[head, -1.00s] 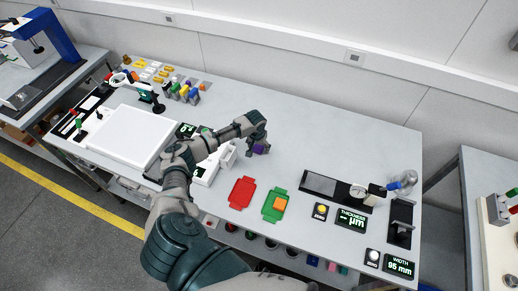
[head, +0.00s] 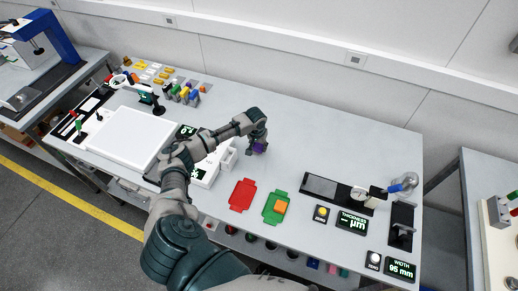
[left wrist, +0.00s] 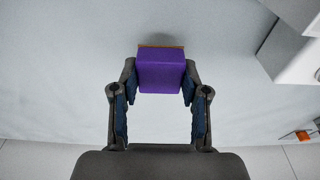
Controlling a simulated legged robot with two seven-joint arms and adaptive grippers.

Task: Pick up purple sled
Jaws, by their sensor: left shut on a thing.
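The purple sled (left wrist: 160,72) is a small purple block with a thin brown strip at its far edge in the left wrist view. My left gripper (left wrist: 160,85) is shut on it, with one finger against each side. In the head view the purple sled (head: 260,147) shows just below the tips of my left gripper (head: 257,146), over the middle of the table. Whether it touches the table is hard to tell. My right gripper is not in view.
A red tray (head: 242,195) and a green tray (head: 271,207) holding an orange block (head: 281,207) lie near the front edge. A white device (head: 228,160) stands close left of my gripper. Gauges (head: 358,193) stand right. The back middle of the table is clear.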

